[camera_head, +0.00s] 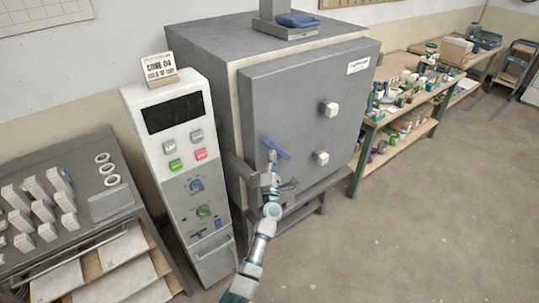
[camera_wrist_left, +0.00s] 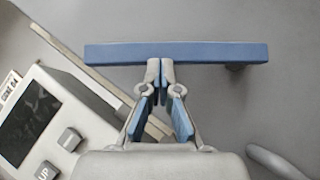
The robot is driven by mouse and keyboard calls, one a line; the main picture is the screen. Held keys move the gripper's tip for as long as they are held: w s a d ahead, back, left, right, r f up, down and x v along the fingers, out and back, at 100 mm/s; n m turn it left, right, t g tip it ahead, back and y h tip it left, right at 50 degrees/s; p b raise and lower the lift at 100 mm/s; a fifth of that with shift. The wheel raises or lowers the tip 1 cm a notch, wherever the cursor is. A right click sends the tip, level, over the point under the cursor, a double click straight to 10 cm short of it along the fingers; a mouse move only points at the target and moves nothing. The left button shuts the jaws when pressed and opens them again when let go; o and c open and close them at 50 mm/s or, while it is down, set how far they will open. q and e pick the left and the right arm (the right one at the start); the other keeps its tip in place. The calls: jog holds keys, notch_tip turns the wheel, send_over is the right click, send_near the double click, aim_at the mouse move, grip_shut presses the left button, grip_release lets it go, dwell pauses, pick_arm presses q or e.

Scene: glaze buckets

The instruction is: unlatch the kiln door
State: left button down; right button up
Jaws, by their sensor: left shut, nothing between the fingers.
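The grey kiln (camera_head: 205,60) stands in the middle of the head view, and its door (camera_head: 300,90) looks closed. A blue latch bar (camera_head: 282,151) sits low on the left part of the door, tilted in the head view. In the left wrist view the bar (camera_wrist_left: 200,53) lies crosswise just beyond my fingertips. My left gripper (camera_head: 271,156) is shut and empty at the bar. In the left wrist view its fingertips (camera_wrist_left: 160,66) meet at the bar's lower edge; I cannot tell whether they touch it. My right gripper is not in view.
A control panel (camera_head: 180,150) with a dark screen stands left of the kiln. Two pale knobs (camera_head: 328,109) (camera_head: 322,158) stick out of the door. A grey bench (camera_head: 90,160) is at left, a workbench (camera_head: 425,95) at right. The floor (camera_head: 420,220) in front is clear.

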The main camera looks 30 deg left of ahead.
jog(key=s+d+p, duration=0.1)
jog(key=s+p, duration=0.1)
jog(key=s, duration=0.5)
pick_arm(q)
jog(key=w+d+r+m+g+h+p, duration=0.1)
jog(key=w+d+r+m+h+p, duration=0.1)
jog(key=w+r+p, duration=0.3)
jog(key=shift+w+d+m+p, duration=0.4)
jog(key=shift+w+m, duration=0.3)
jog(key=shift+w, duration=0.45)
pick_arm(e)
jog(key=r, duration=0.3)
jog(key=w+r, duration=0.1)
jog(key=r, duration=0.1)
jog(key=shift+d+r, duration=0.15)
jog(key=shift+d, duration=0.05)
pick_arm(q)
jog(key=shift+d, duration=0.1)
jog(key=shift+s, duration=0.1)
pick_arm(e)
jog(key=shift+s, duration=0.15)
